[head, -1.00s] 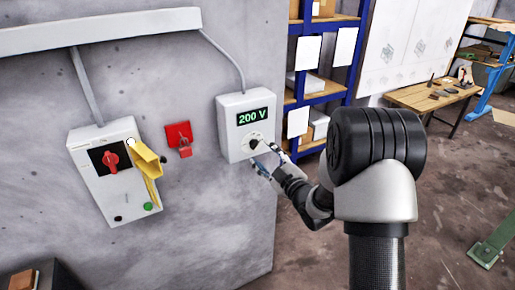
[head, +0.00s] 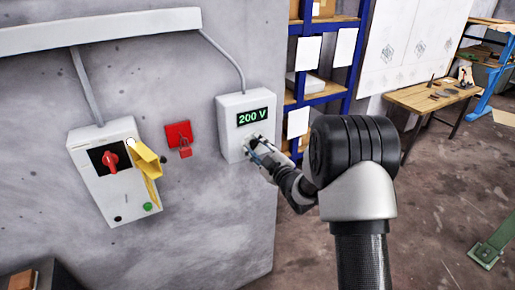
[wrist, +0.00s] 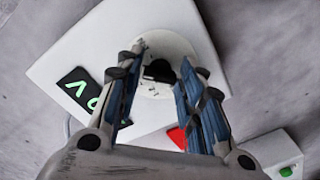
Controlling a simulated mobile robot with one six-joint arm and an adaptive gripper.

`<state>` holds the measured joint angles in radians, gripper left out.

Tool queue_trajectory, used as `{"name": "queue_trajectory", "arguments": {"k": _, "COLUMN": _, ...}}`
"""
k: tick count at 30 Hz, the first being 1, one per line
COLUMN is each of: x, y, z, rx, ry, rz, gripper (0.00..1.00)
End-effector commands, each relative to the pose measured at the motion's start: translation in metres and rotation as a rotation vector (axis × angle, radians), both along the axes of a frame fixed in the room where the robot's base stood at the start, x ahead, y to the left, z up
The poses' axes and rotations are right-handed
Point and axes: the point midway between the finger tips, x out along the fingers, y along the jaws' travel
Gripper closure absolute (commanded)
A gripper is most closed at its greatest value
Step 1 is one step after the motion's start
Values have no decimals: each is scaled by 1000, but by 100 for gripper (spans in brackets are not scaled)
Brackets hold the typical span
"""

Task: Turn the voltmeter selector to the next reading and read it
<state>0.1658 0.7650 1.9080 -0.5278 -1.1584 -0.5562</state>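The voltmeter (head: 232,137) is a pale box on the wall. Its display (head: 252,116) shows "200 V" in green. The selector is a black knob (wrist: 158,71) on a round white dial (wrist: 152,88) in the wrist view; the gripper hides most of it in the head view. My gripper (wrist: 158,63) has its two fingers apart, one on each side of the knob, with gaps visible between them and it. In the head view my gripper (head: 256,146) is in front of the lower part of the voltmeter. I cannot tell the knob's exact pointing direction.
A grey switch box (head: 124,185) with a red rotary switch (head: 110,160) and a yellow tag (head: 147,158) hangs left. A red lock station (head: 179,135) is between the boxes. A blue shelf (head: 352,70) stands right, beyond the wall's edge.

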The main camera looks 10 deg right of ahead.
Motion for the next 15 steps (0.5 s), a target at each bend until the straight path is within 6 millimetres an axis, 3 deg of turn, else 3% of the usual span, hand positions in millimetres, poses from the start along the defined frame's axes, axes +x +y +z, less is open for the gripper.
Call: {"name": "queue_trajectory", "arguments": {"k": 15, "x": 0, "y": 0, "z": 0, "rx": 0, "ry": 0, "rz": 0, "gripper": 100}}
